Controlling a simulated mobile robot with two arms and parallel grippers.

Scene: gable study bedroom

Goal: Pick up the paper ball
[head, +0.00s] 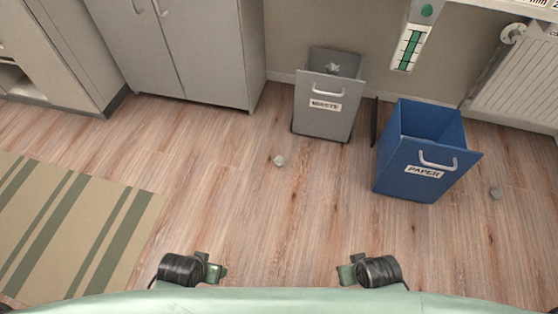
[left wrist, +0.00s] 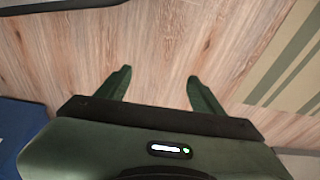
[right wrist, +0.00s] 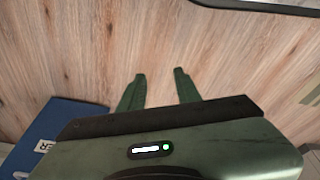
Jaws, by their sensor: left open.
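My right gripper (head: 348,273) is low and to the right. Its fingers are apart with bare floor between them in the right wrist view (right wrist: 160,85). Neither wrist view shows a ball.
The grey bin labelled WASTE (head: 325,120) has crumpled paper in it. The blue bin labelled PAPER (head: 415,175) stands to its right. Grey cabinets (head: 200,50) stand at the back left, a radiator (head: 520,85) at the right. A striped rug (head: 75,225) lies left. The middle floor is clear.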

